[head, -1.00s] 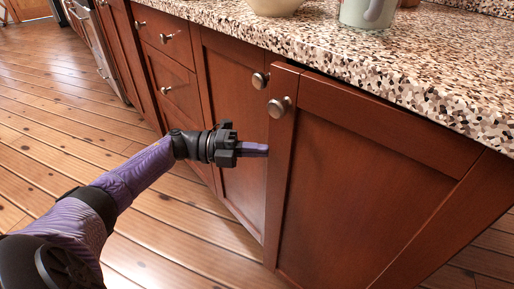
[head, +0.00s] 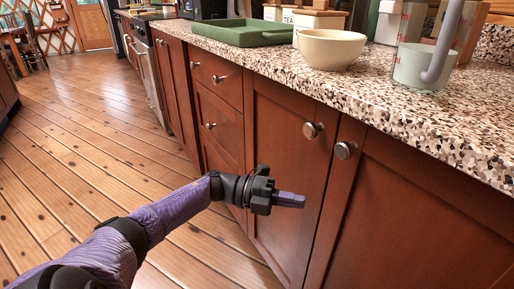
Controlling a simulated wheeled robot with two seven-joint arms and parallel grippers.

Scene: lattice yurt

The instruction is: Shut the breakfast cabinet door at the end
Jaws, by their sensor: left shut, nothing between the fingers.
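The reddish-brown cabinet has two neighbouring doors under the counter, each with a round metal knob. The right door (head: 420,220) looks flush, or nearly so, with the left door (head: 285,170); a very small gap cannot be ruled out. Its lower part is cut off by the frame. My left gripper (head: 292,200) is shut and empty, its purple fingers pointing right in front of the left door, below the knobs. Whether the fingertips touch the door I cannot tell. My right gripper is out of view.
Drawers (head: 218,127) lie left of the doors. The plank floor (head: 105,130) at left is clear.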

